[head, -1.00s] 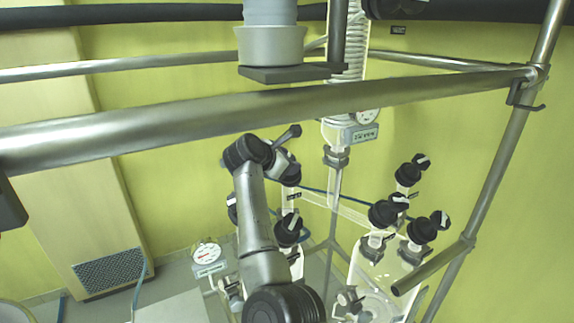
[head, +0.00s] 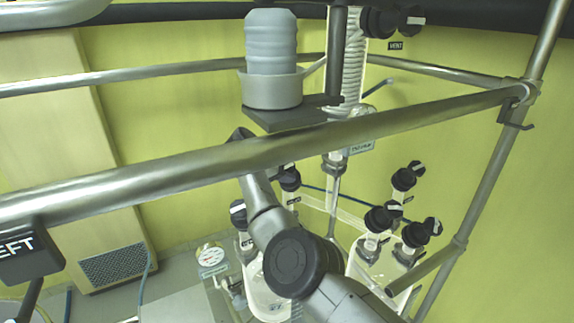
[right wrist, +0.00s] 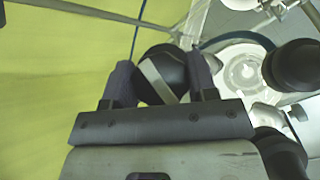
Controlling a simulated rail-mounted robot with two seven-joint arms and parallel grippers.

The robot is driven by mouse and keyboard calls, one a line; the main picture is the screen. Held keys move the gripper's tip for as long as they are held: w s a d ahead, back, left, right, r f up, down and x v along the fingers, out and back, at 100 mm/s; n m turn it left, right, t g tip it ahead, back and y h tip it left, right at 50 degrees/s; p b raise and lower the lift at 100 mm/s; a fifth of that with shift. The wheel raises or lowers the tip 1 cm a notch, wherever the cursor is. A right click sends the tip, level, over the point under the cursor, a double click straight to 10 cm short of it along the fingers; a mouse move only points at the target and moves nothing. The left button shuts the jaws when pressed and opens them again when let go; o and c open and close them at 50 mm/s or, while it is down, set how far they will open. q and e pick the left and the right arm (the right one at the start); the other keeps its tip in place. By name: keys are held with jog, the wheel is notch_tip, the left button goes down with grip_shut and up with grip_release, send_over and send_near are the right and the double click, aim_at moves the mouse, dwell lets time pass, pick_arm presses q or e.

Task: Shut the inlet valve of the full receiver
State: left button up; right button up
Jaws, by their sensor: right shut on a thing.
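My right gripper (right wrist: 162,80) has its two fingers closed on opposite sides of a black valve knob (right wrist: 165,72). A pale stripe runs diagonally across this knob. A right glass receiver (head: 362,267) carries several black knobs (head: 378,219). I cannot tell which receiver is full or, from the head view, which knob is held. My left gripper is out of view.
A thick metal rail (head: 150,178) crosses in front of the glassware. Other black knobs (right wrist: 295,65) stand close right of the gripper in the wrist view. A round gauge (head: 211,257) is left of the receivers. A grey ribbed cylinder (head: 271,45) sits above the rail.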

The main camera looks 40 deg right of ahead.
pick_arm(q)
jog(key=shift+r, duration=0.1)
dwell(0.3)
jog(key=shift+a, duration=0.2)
pick_arm(e)
jog(key=o, duration=0.9)
